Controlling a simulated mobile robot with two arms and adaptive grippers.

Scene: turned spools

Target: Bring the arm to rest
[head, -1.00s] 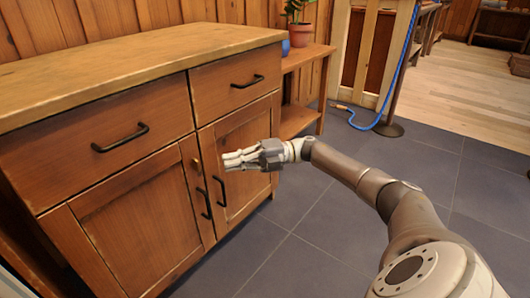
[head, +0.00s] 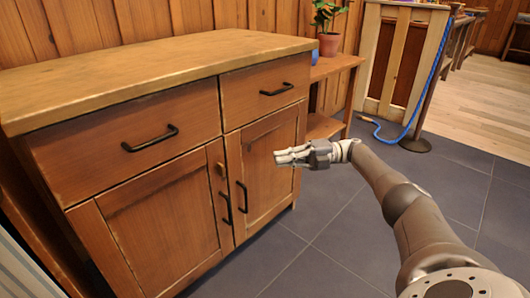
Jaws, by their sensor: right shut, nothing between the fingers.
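My right arm comes in from the lower right. Its gripper (head: 292,157) is shut and empty, pointing left in front of the right door of a wooden cabinet (head: 158,187). I cannot tell how far the fingers are from the door. The cabinet's two drawers and two doors look shut, each with a black handle. My left gripper is not in view.
The cabinet top (head: 150,68) is bare. A side shelf (head: 338,66) to its right bears a potted plant (head: 329,40) and a blue pot. A blue rope (head: 437,62) hangs from a post to the floor. Grey tiled floor (head: 330,235) is free around the arm.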

